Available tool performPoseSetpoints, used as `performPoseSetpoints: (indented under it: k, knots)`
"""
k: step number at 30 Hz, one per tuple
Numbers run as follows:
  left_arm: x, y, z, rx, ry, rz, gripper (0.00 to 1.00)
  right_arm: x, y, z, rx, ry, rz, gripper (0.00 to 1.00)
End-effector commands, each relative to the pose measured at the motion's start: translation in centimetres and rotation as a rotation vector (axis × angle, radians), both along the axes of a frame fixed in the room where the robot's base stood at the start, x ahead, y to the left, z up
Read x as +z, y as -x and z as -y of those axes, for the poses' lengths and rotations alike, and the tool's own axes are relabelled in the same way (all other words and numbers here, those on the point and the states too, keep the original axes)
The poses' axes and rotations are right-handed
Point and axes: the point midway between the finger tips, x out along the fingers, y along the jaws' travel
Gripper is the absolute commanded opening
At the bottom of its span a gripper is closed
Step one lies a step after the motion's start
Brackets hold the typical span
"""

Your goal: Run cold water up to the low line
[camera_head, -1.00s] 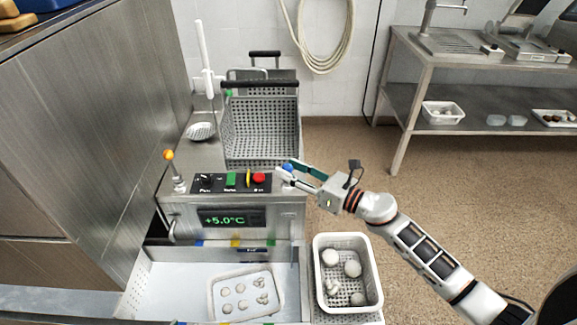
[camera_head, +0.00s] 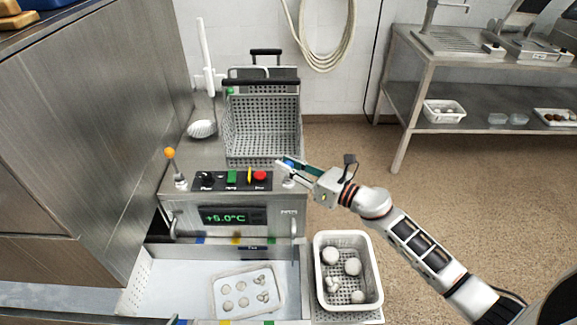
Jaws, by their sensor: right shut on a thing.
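A blue-topped tap knob (camera_head: 288,163) stands on the right end of the steel control ledge. My right gripper (camera_head: 283,165) is shut on it from the right, its fingers hiding part of it. The basin (camera_head: 145,285) below has pale walls and blue, yellow and green marks (camera_head: 236,241) along its back edge. I cannot read which mark is the low line or make out a water surface. A tray (camera_head: 218,311) of pale round pieces lies in the basin. The display (camera_head: 230,216) reads about +5.0°C. My left gripper is not in view.
An orange-topped lever (camera_head: 170,154) and a button panel (camera_head: 230,181) are left of the knob. An empty perforated basket (camera_head: 262,145) stands behind. A white basket (camera_head: 372,262) with several pale pieces stands right of the basin, below my right arm. Open floor lies further right.

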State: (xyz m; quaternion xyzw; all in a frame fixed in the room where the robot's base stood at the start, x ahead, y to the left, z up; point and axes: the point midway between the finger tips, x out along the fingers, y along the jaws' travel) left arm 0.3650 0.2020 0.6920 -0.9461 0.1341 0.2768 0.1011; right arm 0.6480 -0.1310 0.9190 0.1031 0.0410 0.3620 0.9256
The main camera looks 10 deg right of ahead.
Motion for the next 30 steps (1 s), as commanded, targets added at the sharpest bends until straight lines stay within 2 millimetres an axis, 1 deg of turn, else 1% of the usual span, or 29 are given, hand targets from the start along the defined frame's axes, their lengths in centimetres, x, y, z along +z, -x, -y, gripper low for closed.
performPoseSetpoints:
  k: [11, 22, 30]
  knots:
    - [-0.6, 0.1, 0.0, 0.0, -0.001, -0.004, 0.29, 0.6, -1.2, 0.4, -0.006, 0.003, 0.006, 0.0]
    - [-2.0, 0.2, 0.0, -0.001, -0.001, -0.007, 0.29, 1.2, -3.5, 1.0, -0.009, 0.004, 0.009, 0.0]
    - [-2.7, 0.3, 0.0, -0.001, 0.0, -0.009, 0.29, 1.2, -4.6, 1.2, -0.01, 0.003, 0.007, 0.0]
